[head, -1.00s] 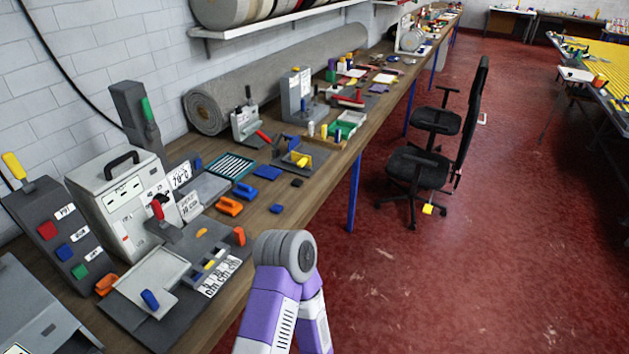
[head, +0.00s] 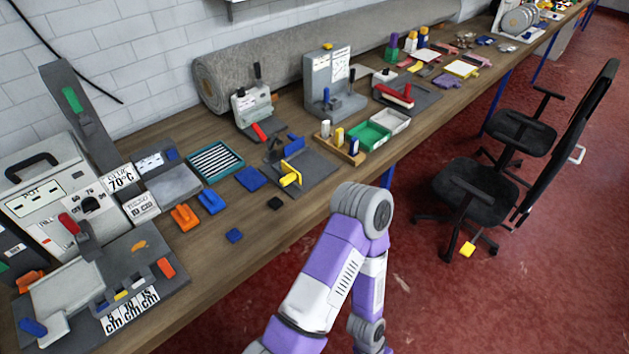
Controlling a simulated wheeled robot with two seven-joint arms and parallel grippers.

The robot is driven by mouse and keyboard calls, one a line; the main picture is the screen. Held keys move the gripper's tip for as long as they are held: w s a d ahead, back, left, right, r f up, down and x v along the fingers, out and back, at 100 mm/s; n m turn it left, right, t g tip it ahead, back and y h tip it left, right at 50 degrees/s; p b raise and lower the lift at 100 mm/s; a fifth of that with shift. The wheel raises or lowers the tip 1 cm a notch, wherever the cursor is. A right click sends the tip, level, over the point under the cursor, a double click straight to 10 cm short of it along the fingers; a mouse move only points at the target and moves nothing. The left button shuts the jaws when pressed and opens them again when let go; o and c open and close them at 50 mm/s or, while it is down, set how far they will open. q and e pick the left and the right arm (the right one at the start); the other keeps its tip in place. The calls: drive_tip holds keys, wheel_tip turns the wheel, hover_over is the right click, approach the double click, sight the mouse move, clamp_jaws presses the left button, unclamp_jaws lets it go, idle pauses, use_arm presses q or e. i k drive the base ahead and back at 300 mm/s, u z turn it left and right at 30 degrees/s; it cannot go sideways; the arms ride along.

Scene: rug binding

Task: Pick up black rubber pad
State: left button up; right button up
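A small black pad (head: 275,203) lies flat on the wooden workbench (head: 215,248) near its front edge. It is right of a small blue block (head: 234,236) and in front of a flat blue pad (head: 250,179). Nothing covers it. One of my purple and white arms rises from the bottom of the head view, with its grey joint near the bench edge, right of the black pad. Neither of my grippers shows in the head view.
Orange (head: 185,217) and blue (head: 211,201) handled blocks sit left of the pad. A grey fixture plate (head: 312,180) with a yellow clamp lies behind it. A black office chair (head: 475,190) stands on the red floor to the right. Bare wood surrounds the pad.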

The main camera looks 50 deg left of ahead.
sight(276, 202)
drive_tip(key=i, duration=1.5)
drive_tip(key=u, duration=3.65)
